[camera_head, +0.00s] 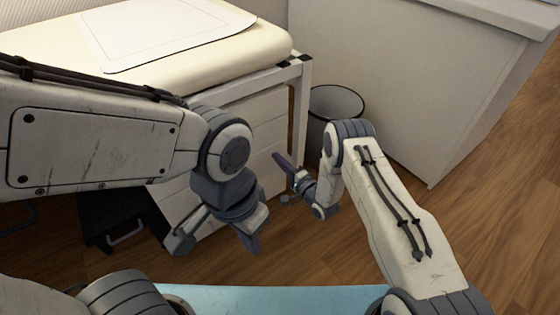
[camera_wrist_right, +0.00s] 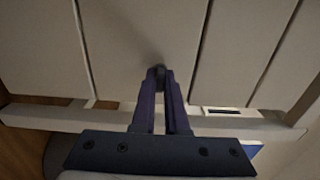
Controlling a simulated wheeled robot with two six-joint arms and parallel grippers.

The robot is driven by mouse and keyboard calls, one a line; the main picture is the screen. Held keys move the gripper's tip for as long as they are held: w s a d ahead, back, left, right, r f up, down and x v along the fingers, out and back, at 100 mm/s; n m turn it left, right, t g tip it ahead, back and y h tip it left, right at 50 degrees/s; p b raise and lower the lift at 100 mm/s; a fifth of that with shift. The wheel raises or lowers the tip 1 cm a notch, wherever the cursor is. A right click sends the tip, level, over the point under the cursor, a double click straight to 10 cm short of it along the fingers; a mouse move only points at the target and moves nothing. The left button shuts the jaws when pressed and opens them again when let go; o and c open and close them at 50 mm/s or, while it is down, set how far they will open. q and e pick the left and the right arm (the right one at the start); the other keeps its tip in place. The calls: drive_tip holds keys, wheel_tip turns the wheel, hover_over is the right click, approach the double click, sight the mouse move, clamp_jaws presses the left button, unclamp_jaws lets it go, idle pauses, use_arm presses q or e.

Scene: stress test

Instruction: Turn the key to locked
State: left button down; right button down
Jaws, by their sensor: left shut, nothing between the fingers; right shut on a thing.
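My right gripper (camera_head: 282,160) reaches to the white drawer front (camera_head: 262,142) under the padded bench. In the right wrist view its fingers (camera_wrist_right: 161,82) are closed on a small dark thing, apparently the key (camera_wrist_right: 159,70), at the pale panel (camera_wrist_right: 120,50). Most of the key is hidden by the fingertips, so its turn angle cannot be read. A small dark-and-white strip (camera_wrist_right: 222,111) shows on the frame to the right. My left gripper (camera_head: 256,244) is shut and empty, pointing down in front of the drawers, apart from the key.
The padded bench (camera_head: 255,45) with a white sheet (camera_head: 150,35) stands above the drawers. A grey bin (camera_head: 335,101) stands behind my right arm. A black box with a handle (camera_head: 115,225) is low at left. Wooden floor (camera_head: 490,200) is clear at right.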

drive_tip(key=c, duration=0.9)
unclamp_jaws()
drive_tip(key=shift+c, duration=0.2)
drive_tip(key=p+v, duration=0.4)
drive_tip(key=v, duration=0.6)
drive_tip(key=shift+s, duration=0.3)
drive_tip(key=shift+w, duration=0.1)
